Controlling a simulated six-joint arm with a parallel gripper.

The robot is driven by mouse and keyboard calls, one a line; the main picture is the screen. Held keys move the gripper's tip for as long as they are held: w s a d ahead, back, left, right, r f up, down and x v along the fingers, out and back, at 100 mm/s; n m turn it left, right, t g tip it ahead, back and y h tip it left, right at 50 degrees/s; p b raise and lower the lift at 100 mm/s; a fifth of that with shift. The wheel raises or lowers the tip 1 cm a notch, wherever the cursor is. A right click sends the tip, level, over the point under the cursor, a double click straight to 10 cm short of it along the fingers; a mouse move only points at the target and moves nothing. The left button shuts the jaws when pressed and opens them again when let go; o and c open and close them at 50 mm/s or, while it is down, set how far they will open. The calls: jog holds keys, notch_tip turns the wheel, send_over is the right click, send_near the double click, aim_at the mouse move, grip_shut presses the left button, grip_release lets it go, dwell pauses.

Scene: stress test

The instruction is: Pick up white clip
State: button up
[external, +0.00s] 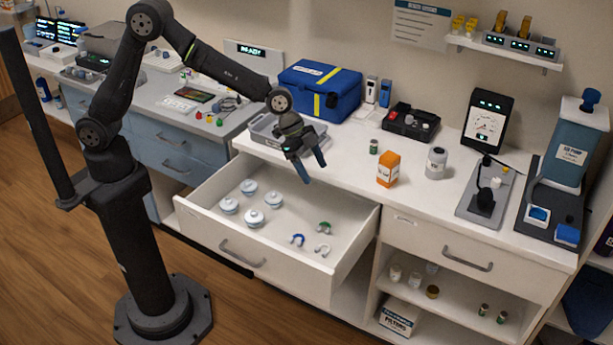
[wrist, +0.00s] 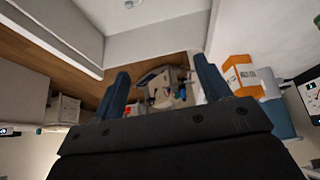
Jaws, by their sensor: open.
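The white clip (external: 322,250) is a small U-shaped piece. It lies in the open drawer (external: 255,262), near the drawer's right front corner, beside a blue clip (external: 297,240) and a green clip (external: 325,227). My gripper (external: 314,172) is open and empty, well above the drawer's back edge, near the counter front. In the wrist view, my gripper's two blue fingers (wrist: 160,66) stand apart with nothing between them. I cannot make out the white clip in the wrist view.
Several lidded white jars (external: 249,187) stand in the drawer's left half. A grey tray (external: 268,132) and an orange box (external: 388,169) stand on the counter; the box also shows in the wrist view (wrist: 240,78). The drawer walls rise around the clips.

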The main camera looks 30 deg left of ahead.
jog(key=s+a, duration=0.3)
jog(key=s, duration=0.2)
send_near(323, 247)
jog(key=f, duration=0.1)
jog(key=d, duration=0.1)
jog(key=f, duration=0.1)
jog(key=shift+s+d+f+h, duration=0.3)
jog(key=shift+w+x, duration=0.15)
jog(key=shift+x, duration=1.2)
jog(key=shift+w+x, duration=0.15)
jog(key=shift+x, duration=1.15)
jog(key=shift+a, duration=0.15)
jog(key=shift+c, duration=0.4)
jog(key=c, duration=1)
